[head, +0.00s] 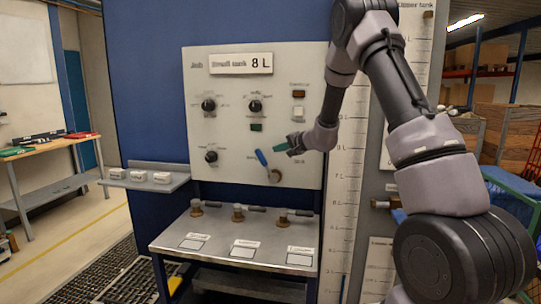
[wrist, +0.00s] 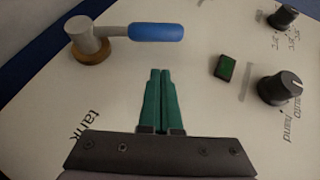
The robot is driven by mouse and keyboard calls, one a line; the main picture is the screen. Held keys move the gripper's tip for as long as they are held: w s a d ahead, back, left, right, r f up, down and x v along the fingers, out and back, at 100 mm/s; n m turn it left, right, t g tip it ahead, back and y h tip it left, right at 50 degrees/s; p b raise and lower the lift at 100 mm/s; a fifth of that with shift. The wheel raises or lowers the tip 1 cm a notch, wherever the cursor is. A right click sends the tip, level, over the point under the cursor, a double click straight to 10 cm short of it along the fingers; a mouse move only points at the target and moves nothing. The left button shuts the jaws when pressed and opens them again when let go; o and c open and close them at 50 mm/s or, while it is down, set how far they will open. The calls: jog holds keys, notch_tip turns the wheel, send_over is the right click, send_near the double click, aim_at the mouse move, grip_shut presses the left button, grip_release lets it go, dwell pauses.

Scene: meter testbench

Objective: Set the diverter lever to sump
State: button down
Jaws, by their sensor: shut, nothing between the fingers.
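The diverter lever (head: 264,162) has a blue handle and a metal hub on the white panel. In the head view its handle points up and to the left from the hub. In the wrist view the lever (wrist: 155,32) lies across the top, its hub at the left and a "tank" label near it. My gripper (head: 284,148) is just right of the blue handle in the head view. Its green fingers (wrist: 160,72) are shut and empty in the wrist view, and a gap shows between them and the handle. The sump label cannot be read.
The panel (head: 230,135) carries several black knobs (head: 209,105), a green button (head: 256,127) and an "8 L" sign (head: 241,63). Below is a metal bench (head: 215,222) with several valves. A small shelf (head: 150,180) juts out at left. A tall scale (head: 343,190) stands at right.

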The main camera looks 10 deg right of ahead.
jog(key=v, duration=1)
jog(key=shift+a+r, duration=0.25)
jog(key=shift+r, duration=0.05)
jog(key=s+a+r+n+g+y, duration=0.1)
jog(key=s+a+r+n+g, duration=0.1)
jog(key=s+r, duration=0.55)
jog(key=s+a+r+n+g+y, duration=0.15)
jog(key=s+r, duration=0.25)
jog(key=s, duration=0.6)
jog(key=s+d+h, duration=0.4)
jog(key=s, duration=0.6)
jog(key=s+d+h, duration=0.4)
jog(key=s+d, duration=0.1)
jog(key=s, duration=0.5)
jog(key=shift+s+r+g, duration=0.2)
jog(key=shift+r+g, duration=0.15)
jog(key=shift+r, duration=0.1)
jog(key=shift+h, duration=0.25)
